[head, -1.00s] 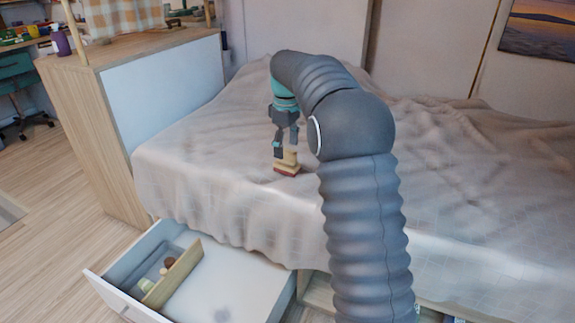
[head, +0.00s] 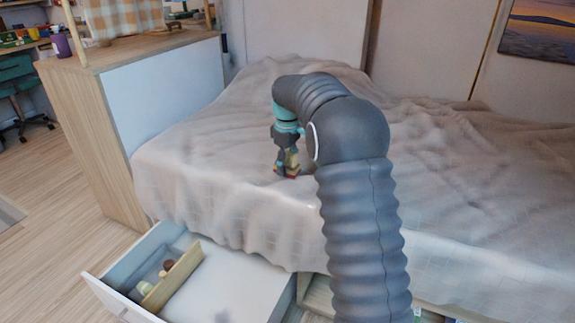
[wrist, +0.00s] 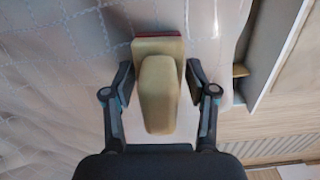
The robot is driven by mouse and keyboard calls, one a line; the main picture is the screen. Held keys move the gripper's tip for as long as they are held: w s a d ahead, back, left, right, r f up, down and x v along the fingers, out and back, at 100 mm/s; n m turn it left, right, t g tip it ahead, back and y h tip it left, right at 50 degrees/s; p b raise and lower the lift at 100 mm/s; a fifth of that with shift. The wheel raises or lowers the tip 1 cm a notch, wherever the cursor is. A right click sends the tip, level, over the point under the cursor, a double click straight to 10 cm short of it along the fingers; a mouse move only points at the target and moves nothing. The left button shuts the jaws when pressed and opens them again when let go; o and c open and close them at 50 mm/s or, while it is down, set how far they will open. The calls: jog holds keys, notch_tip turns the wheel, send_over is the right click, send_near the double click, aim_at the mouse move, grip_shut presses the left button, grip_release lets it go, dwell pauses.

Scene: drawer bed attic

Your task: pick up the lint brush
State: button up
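The lint brush (wrist: 158,92) is tan with a red edge at its far end. In the wrist view my gripper (wrist: 160,75) is open, with one finger on each side of the brush. Small gaps show between the fingers and the handle.
The bed (head: 215,165) has a rumpled beige cover with clear room around the brush. An open white drawer (head: 235,285) with a wooden divider (head: 172,276) and small items juts out below. A wooden cabinet (head: 85,140) stands at left.

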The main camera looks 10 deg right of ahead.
aim_at(287, 151)
jog(key=c, duration=0.6)
jog(key=shift+c, duration=0.2)
jog(key=shift+r, duration=0.1)
jog(key=shift+r, duration=0.55)
notch_tip(287, 151, up, 3)
jog(key=shift+r+p, duration=0.1)
jog(key=shift+p, duration=0.2)
jog(key=s+d+r, duration=0.1)
jog(key=s+r, duration=0.5)
jog(key=s, duration=0.5)
jog(key=shift+s+d+r+b, duration=0.25)
jog(key=shift+d+b, duration=0.1)
jog(key=shift+b, duration=0.05)
